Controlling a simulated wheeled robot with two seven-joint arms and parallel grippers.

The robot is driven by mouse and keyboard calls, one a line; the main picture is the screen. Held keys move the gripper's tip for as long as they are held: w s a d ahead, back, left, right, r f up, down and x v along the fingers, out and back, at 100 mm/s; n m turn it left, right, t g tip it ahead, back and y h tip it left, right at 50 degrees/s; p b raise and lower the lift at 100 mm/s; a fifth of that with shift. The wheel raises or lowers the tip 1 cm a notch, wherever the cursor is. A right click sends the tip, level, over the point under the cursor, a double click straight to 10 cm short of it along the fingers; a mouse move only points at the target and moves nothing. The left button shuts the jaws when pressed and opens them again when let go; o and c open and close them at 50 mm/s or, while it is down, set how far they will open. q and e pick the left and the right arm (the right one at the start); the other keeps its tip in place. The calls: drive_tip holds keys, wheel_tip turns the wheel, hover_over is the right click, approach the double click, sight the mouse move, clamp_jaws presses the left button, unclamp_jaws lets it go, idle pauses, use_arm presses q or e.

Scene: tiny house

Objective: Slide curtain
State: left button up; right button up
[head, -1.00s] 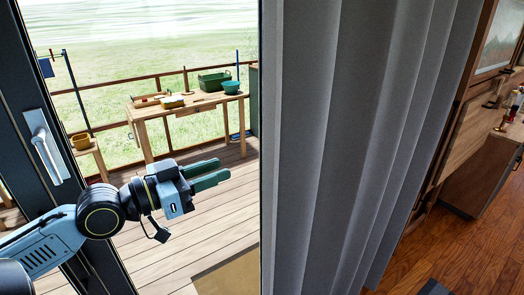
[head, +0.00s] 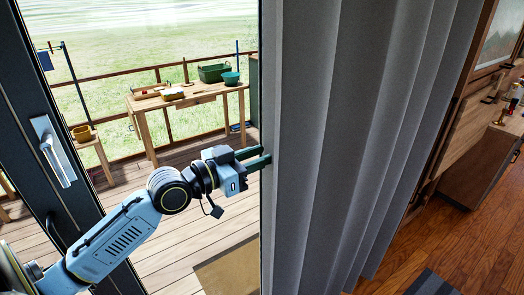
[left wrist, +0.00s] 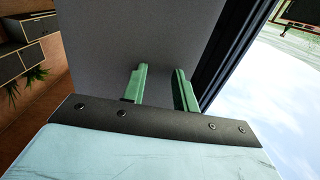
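A grey curtain (head: 375,120) hangs in folds over the right half of the head view, its left edge beside the glass doorway. My left gripper (head: 262,157) has its two green fingers pointing right, with their tips at the curtain's left edge. In the left wrist view the fingers (left wrist: 160,85) are apart with a gap between them, and the grey curtain (left wrist: 120,35) fills the space beyond. My right gripper is not in view.
A dark door frame with a silver handle (head: 52,150) stands at the left. Outside, a wooden table (head: 190,100) with bins stands on the deck. At the right are a wooden cabinet (head: 480,175) and open wooden floor (head: 440,250).

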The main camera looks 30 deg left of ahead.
use_arm(q)
drive_tip(key=shift+w+d, duration=0.3)
drive_tip(key=shift+w, duration=0.3)
clamp_jaws()
